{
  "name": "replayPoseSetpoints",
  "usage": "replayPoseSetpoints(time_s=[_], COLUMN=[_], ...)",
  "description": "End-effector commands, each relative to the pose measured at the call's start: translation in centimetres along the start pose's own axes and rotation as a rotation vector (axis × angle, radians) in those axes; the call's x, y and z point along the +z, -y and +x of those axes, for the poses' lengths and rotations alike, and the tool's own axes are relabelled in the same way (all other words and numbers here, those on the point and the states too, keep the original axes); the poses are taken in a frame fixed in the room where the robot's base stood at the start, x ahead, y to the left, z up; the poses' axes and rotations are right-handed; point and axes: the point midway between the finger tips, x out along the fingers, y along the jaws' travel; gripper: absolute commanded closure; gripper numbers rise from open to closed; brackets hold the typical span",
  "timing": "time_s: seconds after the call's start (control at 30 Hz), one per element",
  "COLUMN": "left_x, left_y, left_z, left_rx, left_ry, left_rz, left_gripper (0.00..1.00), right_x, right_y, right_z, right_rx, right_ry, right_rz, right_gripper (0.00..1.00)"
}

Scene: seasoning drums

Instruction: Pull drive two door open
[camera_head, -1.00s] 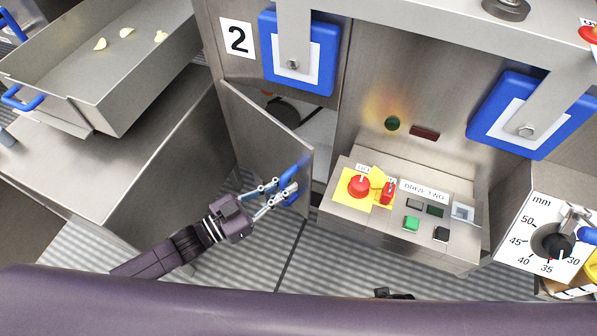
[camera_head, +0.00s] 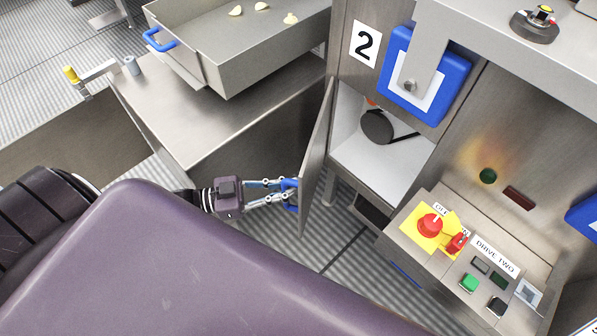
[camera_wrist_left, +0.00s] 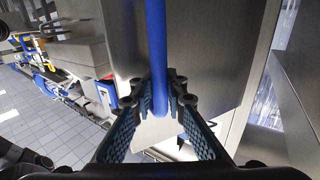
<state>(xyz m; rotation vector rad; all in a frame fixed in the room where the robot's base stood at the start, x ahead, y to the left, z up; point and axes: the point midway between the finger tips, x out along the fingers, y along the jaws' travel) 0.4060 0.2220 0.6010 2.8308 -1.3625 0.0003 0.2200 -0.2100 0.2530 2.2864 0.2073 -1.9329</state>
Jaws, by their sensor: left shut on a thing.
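The drive two door (camera_head: 318,160) is a grey metal panel standing well open, swung out from the cabinet below the "2" sign (camera_head: 365,43). Its blue handle (camera_head: 289,192) is on the outer face near the free edge. My left gripper (camera_head: 284,192) is shut on this handle. In the left wrist view the handle (camera_wrist_left: 156,50) runs as a blue bar down between the fingers (camera_wrist_left: 160,100) of the left gripper. Inside the open compartment (camera_head: 395,165) is a dark round pulley (camera_head: 378,127). My right gripper is not in view.
The control box marked "DRIVE TWO" (camera_head: 495,255), with a red emergency button (camera_head: 430,225), stands right of the compartment. A metal table (camera_head: 190,120) with a tray (camera_head: 235,75) is behind and left of the door. Bare ribbed floor (camera_head: 335,235) lies below the door.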

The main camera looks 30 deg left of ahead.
Motion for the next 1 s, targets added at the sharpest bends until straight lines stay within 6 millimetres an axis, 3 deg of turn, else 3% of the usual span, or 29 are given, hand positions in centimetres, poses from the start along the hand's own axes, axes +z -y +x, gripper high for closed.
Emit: replayPoseSetpoints(time_s=[0.47,0.5,0.67,1.0], left_x=[0.38,0.39,0.33,0.21], left_y=[-0.46,-0.48,-0.32,-0.04], left_z=[-0.55,-0.56,-0.51,-0.79], left_rx=[0.011,0.011,0.009,0.004], left_ry=[0.006,0.006,0.005,0.004], left_rz=[-0.007,-0.007,-0.006,-0.003], left_gripper=[1.0,0.88,0.7,0.7], right_x=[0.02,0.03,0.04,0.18], right_y=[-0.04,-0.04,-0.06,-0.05], right_z=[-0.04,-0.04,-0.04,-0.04], right_rx=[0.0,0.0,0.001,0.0], right_ry=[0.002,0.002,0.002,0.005], right_rz=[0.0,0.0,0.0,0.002], right_gripper=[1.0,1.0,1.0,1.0])
